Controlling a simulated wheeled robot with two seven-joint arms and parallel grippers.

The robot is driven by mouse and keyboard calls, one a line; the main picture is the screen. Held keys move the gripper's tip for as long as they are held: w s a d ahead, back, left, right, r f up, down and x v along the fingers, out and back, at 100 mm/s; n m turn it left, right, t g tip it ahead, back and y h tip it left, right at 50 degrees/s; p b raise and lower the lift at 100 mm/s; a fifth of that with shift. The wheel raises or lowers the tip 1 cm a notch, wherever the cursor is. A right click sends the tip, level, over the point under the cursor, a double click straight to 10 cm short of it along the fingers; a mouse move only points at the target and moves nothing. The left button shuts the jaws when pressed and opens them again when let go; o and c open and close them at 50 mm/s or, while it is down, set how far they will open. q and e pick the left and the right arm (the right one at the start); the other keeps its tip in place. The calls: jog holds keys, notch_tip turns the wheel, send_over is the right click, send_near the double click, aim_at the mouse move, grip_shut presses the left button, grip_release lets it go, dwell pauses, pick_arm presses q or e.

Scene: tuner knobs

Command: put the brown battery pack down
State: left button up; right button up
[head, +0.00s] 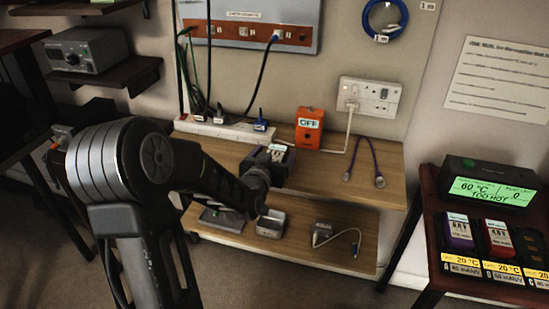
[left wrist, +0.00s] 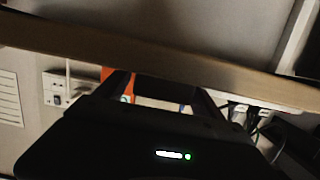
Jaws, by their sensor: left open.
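My left gripper (head: 271,163) is at the wooden workbench, at the end of the arm from the left. It is open. A small pack with a white and red label (head: 277,149) shows at its fingertips, upright, its lower part hidden by the gripper. In the left wrist view a dark brown patch (left wrist: 165,90) lies between the two spread fingers; it seems to be the brown battery pack. I cannot tell whether a finger touches it. My right gripper is not in view.
An orange box marked OFF (head: 309,128) stands just behind. A power strip (head: 225,130) with plugs is at the back left. A cable (head: 374,160) lies on the right of the bench. A dark rack at right holds a purple pack (head: 460,234) and a red pack (head: 498,237).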

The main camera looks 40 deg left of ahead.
aim_at(275, 154)
pick_arm(q)
jog(key=shift+c, duration=0.4)
jog(key=c, duration=1.6)
notch_tip(275, 154, up, 10)
jog(key=shift+r+p, duration=0.1)
jog(key=shift+p, duration=0.7)
